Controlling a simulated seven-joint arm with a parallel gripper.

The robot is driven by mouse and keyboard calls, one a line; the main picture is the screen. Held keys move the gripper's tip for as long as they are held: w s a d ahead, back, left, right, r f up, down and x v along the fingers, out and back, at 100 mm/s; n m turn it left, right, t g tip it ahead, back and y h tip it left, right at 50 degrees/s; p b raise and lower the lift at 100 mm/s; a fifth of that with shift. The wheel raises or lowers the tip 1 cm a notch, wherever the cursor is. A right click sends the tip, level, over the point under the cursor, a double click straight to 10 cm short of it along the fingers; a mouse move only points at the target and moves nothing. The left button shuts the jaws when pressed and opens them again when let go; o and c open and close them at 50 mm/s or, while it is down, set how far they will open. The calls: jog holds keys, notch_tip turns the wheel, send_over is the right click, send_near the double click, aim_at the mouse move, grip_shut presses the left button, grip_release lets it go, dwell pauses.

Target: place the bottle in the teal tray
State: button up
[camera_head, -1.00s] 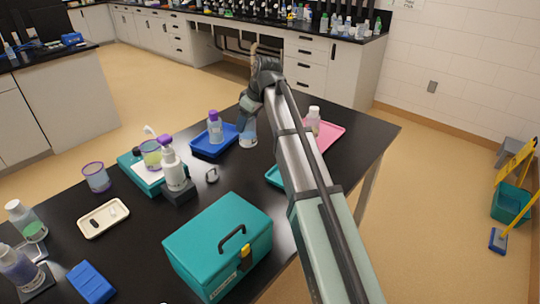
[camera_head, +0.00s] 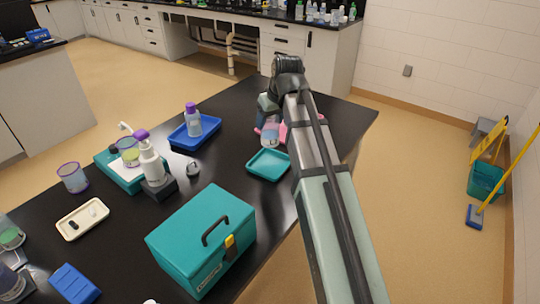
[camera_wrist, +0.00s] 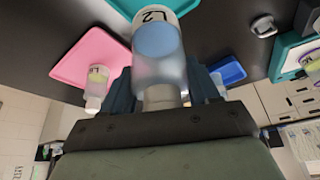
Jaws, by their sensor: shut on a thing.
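My gripper (camera_head: 268,108) is shut on a clear bottle (camera_head: 270,134) with blue contents and an "L2" label. The bottle also shows large in the wrist view (camera_wrist: 158,52), its neck end between the fingers (camera_wrist: 160,95). In the head view it is just behind the small, empty teal tray (camera_head: 268,166); its height above the table is hard to tell. The tray's edge shows at the top of the wrist view (camera_wrist: 126,8), beyond the bottle. Part of the bottle is hidden by my gripper.
A pink tray (camera_wrist: 80,62) with another bottle (camera_wrist: 97,84) is close by. A blue tray (camera_head: 182,138) with a purple-capped bottle (camera_head: 192,118) is to the left. A teal toolbox (camera_head: 190,250) stands in front. A dark pump-bottle stand (camera_head: 160,188) is farther left.

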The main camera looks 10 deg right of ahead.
aim_at(275, 131)
jog(key=shift+f, duration=4.8)
jog(key=shift+f, duration=0.15)
jog(key=o, duration=1.4)
jog(key=shift+o, duration=0.2)
jog(key=v, duration=1.2)
